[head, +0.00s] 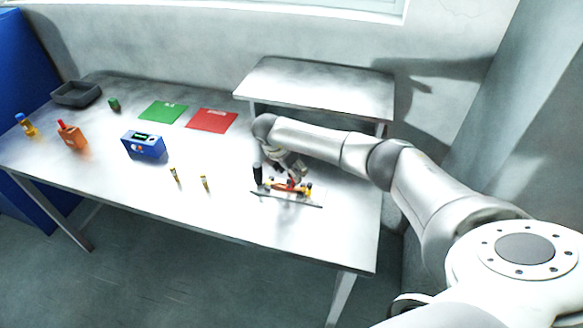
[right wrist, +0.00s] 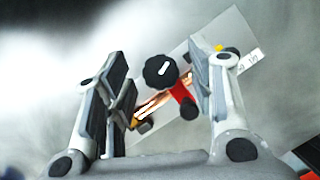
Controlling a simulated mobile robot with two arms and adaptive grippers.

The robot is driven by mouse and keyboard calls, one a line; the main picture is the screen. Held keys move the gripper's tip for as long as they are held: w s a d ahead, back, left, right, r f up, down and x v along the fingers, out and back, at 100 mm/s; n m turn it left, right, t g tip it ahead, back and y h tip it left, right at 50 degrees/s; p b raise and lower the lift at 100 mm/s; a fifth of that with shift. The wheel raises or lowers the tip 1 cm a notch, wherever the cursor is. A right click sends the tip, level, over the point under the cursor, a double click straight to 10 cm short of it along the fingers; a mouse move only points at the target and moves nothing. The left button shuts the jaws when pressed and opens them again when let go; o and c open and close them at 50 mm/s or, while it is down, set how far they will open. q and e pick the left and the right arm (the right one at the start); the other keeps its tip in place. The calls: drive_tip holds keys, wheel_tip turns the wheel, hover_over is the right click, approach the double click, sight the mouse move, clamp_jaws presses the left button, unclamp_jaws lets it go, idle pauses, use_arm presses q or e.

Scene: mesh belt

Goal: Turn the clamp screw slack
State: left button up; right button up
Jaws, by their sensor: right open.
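The clamp screw shows in the right wrist view as a round black knob (right wrist: 160,71) with a white mark on its top. A red clamp part (right wrist: 180,97) with a dark end lies beside it, over a copper-coloured strip (right wrist: 150,108). My right gripper (right wrist: 163,88) is open, its fingers on either side of the knob with visible gaps. In the head view my right gripper (head: 290,172) hangs over the red and yellow clamp fixture (head: 291,187) and partly hides it. The knob cannot be made out there. My left gripper is out of view.
Two small yellow-and-dark pieces (head: 204,183), a blue box (head: 144,145) and red and green mats (head: 211,120) lie further left. A raised shelf (head: 315,87) stands behind my arm. The front table edge is close.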

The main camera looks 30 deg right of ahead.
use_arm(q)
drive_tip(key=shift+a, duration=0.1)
use_arm(e)
drive_tip(key=shift+f, duration=0.1)
drive_tip(key=c, duration=1)
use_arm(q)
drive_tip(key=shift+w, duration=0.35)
